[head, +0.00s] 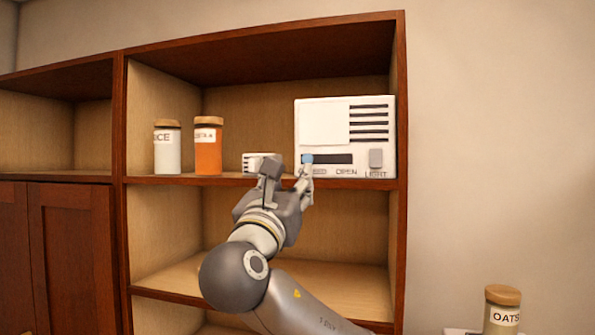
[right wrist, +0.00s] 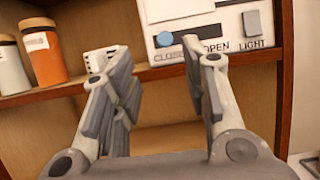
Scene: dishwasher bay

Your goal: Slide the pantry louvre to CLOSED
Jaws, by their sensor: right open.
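The pantry louvre is a white panel (head: 323,123) on the upper shelf, with dark slats showing at its upper right. Its blue slider knob (head: 307,159) sits at the left end of a dark slot, above the CLOSED label; OPEN is printed farther right. In the right wrist view the knob (right wrist: 164,39) appears beyond and between the fingertips. My right gripper (head: 288,172) is open, just in front of the panel's lower left, with one finger near the knob. I cannot tell whether they touch. My left gripper is out of view.
A LIGHT switch (head: 376,158) is at the panel's lower right. A small white slatted box (head: 256,161) stands left of the panel, partly behind my gripper. An orange jar (head: 208,150) and a white jar (head: 167,150) stand farther left. An oats jar (head: 502,312) is at lower right.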

